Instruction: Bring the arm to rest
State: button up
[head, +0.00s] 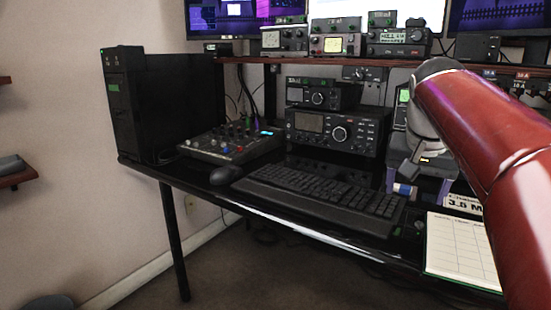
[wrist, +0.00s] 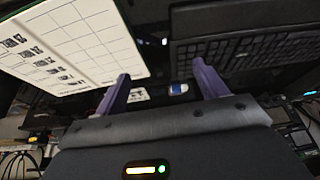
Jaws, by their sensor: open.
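My red arm (head: 480,130) reaches in from the right in the head view and bends down over the right part of the desk. My gripper (head: 418,190) hangs at its end, right of the keyboard and beside the paper log sheet. In the wrist view my gripper (wrist: 161,69) shows two purple fingers standing wide apart. It is open, with nothing held between the fingers. A small blue and white item (wrist: 178,88) shows beyond the gap; I cannot tell its distance from the fingers.
The black keyboard (head: 320,190) and mouse (head: 226,174) lie left of my gripper. The log sheet (head: 461,250) lies at the right front. Behind stand a large radio (head: 335,128), a mixer (head: 230,142) and a shelf (head: 290,61) with instruments. Open floor lies before the desk.

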jog(key=s+a+f+n, duration=0.2)
jog(key=s+a+f, duration=0.1)
jog(key=s+f, duration=0.3)
jog(key=s+a+f+n+t+y, duration=0.1)
jog(key=s+a+f+n, duration=0.1)
jog(key=s+a+f, duration=0.2)
jog(key=s+a+f+n+y, duration=0.1)
jog(key=s+a+f, duration=0.2)
jog(key=s+f, duration=0.6)
jog(key=shift+s+a+f+n, duration=0.2)
jog(key=shift+a+f+n, duration=0.1)
jog(key=shift+f+n, duration=0.15)
